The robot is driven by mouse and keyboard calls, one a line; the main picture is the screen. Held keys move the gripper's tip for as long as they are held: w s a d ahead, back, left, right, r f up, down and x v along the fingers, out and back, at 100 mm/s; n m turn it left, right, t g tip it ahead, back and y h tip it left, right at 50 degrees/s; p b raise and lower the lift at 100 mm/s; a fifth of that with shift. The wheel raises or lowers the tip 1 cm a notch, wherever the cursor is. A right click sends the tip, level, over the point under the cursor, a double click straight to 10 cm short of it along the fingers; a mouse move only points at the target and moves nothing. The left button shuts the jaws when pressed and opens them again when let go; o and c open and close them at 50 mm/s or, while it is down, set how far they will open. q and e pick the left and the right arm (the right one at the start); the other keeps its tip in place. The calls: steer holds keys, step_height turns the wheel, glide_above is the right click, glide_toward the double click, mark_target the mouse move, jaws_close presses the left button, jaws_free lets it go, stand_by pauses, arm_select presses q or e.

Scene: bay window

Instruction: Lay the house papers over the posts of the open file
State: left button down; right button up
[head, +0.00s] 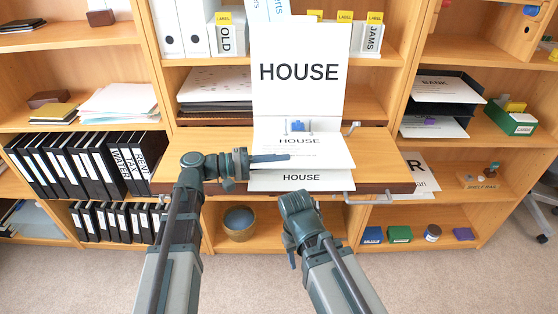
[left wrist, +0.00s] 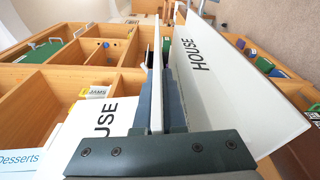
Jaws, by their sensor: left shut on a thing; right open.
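The open file stands on the desk with its white HOUSE cover (head: 299,95) upright against the shelves. A blue part (head: 297,126) shows at the cover's foot; I cannot make out the posts clearly. The white house papers (head: 325,153) are tilted in front of it, with another HOUSE sheet (head: 302,184) below. My left gripper (head: 286,158) lies across the papers from the left, shut on them. In the left wrist view a thin white edge (left wrist: 157,75) is between its fingers (left wrist: 157,105). My right gripper (head: 297,235) is open and empty, below the desk's front edge.
The wooden desk (head: 385,165) has free room right and left of the papers. Black binders (head: 95,165) fill the left shelf, trays (head: 440,115) the right. A round pot (head: 239,224) stands below.

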stand_by(0.3)
arm_select(q)
steer(key=c, duration=0.9)
jaws_free()
steer(key=shift+o, duration=0.7)
steer(key=shift+s+r+n+p, duration=0.1)
steer(key=shift+r+n+p, duration=0.25)
steer(key=shift+n+p, duration=0.25)
steer(key=shift+s+r+n, duration=0.1)
steer(key=shift+n, duration=0.5)
steer(key=shift+p, duration=0.3)
